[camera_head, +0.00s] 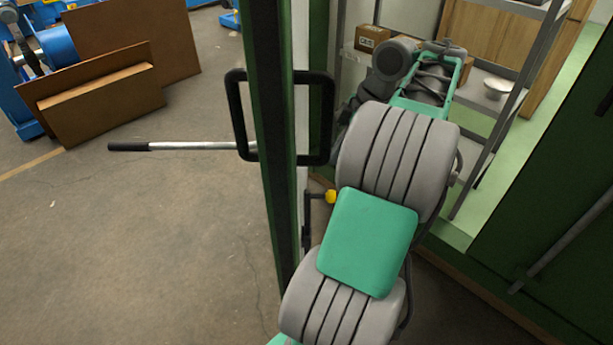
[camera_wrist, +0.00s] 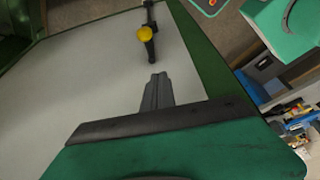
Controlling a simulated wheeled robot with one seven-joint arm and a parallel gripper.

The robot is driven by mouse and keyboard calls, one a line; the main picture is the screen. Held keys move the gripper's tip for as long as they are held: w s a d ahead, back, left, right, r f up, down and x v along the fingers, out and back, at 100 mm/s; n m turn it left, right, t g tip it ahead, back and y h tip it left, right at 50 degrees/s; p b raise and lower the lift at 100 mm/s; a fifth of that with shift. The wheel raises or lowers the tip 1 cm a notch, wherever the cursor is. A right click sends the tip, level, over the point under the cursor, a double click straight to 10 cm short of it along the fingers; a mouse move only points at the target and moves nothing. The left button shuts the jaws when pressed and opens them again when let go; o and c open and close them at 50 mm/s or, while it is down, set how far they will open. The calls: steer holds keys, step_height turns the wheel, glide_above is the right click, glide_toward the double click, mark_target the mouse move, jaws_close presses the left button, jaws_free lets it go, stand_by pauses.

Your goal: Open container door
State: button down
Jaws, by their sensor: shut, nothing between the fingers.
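The container door stands open and shows nearly edge-on in the head view as a tall dark green panel (camera_head: 266,130). A black handle (camera_head: 238,115) and a lever with a silver rod (camera_head: 185,146) stick out on its left side. A yellow knob (camera_head: 331,196) is on its right side. In the wrist view the door's pale inner face (camera_wrist: 75,80) fills the left and middle, with the yellow knob (camera_wrist: 144,34) on a black latch. My gripper (camera_wrist: 159,76) is shut and empty in front of that face. Contact cannot be told. My arm hides it in the head view.
Right of the door is the container opening, with a metal shelf rack (camera_head: 497,103) holding boxes (camera_head: 371,38) and a bowl (camera_head: 495,88). A green wall (camera_head: 560,210) bounds it at right. Brown boards (camera_head: 100,98) lean at the back left. The floor left of the door is clear.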

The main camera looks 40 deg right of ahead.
steer(key=w+a+f+b, duration=0.3)
steer(key=w+a+f, duration=0.1)
steer(key=f, duration=0.2)
steer(key=shift+w+a+f, duration=0.2)
steer(key=shift+w+a, duration=0.2)
